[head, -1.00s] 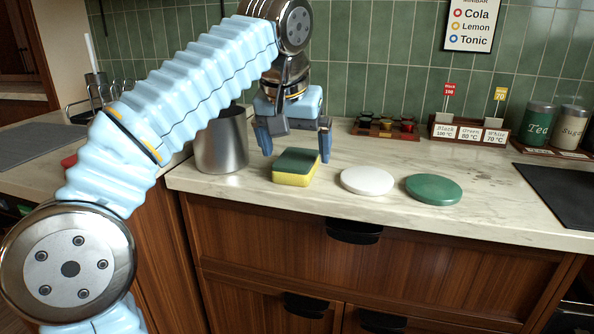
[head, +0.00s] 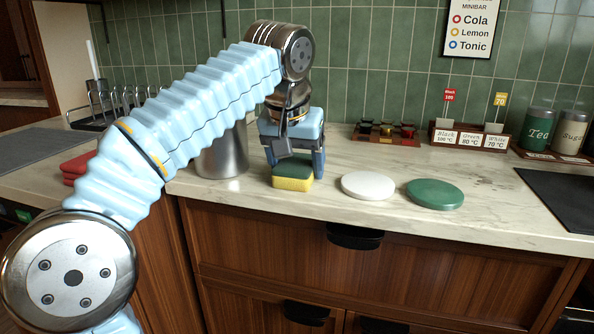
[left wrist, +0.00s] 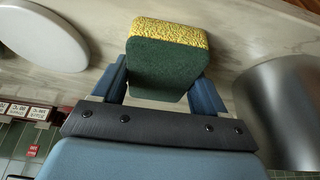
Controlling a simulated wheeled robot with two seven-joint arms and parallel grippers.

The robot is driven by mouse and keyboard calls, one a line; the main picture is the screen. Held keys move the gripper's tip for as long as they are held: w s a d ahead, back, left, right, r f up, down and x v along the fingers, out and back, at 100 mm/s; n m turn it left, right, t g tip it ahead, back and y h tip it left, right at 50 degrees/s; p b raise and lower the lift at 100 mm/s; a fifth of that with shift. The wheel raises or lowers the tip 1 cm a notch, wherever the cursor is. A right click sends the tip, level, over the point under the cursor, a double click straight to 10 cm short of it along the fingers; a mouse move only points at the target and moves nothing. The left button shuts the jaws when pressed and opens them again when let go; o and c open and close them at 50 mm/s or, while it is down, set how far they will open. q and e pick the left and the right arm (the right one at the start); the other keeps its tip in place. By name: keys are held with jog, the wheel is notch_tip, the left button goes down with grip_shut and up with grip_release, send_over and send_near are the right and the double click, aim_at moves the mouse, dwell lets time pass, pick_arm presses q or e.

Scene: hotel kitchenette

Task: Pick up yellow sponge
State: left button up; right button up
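The yellow sponge (head: 292,183), with a dark green scouring top, sits at the counter's front edge, left of a white disc. My left gripper (head: 296,172) is down over it, with one finger on each side. In the left wrist view the sponge (left wrist: 166,62) fills the space between the blue fingers (left wrist: 163,88), which look pressed against its sides. The sponge still appears to be at counter level. My right gripper is not in view.
The white disc (head: 368,186) and a green disc (head: 435,194) lie right of the sponge. A metal canister (head: 222,158) stands close on its left, partly behind my arm. A small rack of capsules (head: 385,133) is behind. The counter's front edge is near.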

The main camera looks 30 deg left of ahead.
aim_at(299, 160)
pick_arm(q)
jog(key=c, duration=0.3)
jog(key=shift+r, duration=0.2)
jog(key=p+v, duration=0.1)
jog(key=v, duration=0.1)
jog(key=w+p+v, duration=0.1)
jog(key=v, duration=0.1)
jog(key=shift+s+r, duration=0.1)
jog(key=shift+r, duration=0.15)
jog(key=s+r, duration=0.1)
jog(key=r, duration=0.1)
jog(key=s+r+p, duration=0.1)
jog(key=s+r, duration=0.1)
jog(key=shift+s+d+r, duration=0.2)
jog(key=shift+s+d, duration=0.05)
jog(key=shift+s, duration=0.1)
jog(key=s+r, duration=0.1)
jog(key=s, duration=0.2)
jog(key=s+d+r+p, duration=0.1)
jog(key=s, duration=0.2)
jog(key=s+r, duration=0.2)
jog(key=s, duration=0.1)
jog(key=shift+s+d, duration=0.3)
